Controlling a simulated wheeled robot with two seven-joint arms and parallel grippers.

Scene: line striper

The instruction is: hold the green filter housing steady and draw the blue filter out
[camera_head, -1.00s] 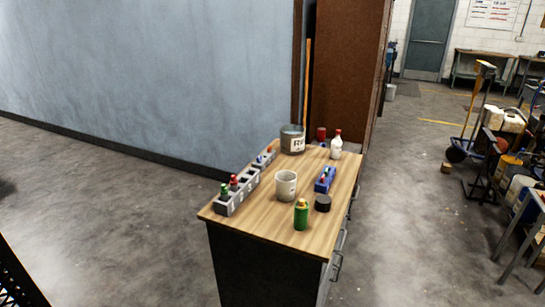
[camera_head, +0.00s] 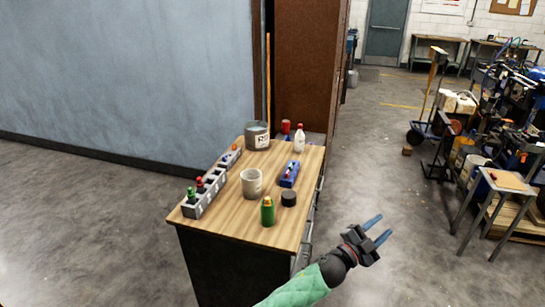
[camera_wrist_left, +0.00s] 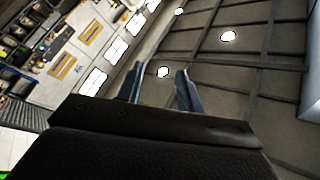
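The green filter housing (camera_head: 268,213) appears to be the upright green cylinder with a yellow-orange top, near the front edge of the wooden-topped cabinet. I cannot make out a blue filter in it; a filter inside would be hidden at this size. My left gripper (camera_head: 380,227) is in the air to the right of the cabinet, well apart from the housing. Its two blue fingers are spread and empty. In the left wrist view the open fingers (camera_wrist_left: 160,88) point towards the ceiling, with nothing between them. My right gripper is not in view.
On the cabinet top (camera_head: 225,215) stand a pale cup (camera_head: 251,183), a black round piece (camera_head: 289,199), a blue tray (camera_head: 289,175), a grey divided rack (camera_head: 204,193), a labelled can (camera_head: 257,136) and a white bottle (camera_head: 300,140). Open floor lies to the right.

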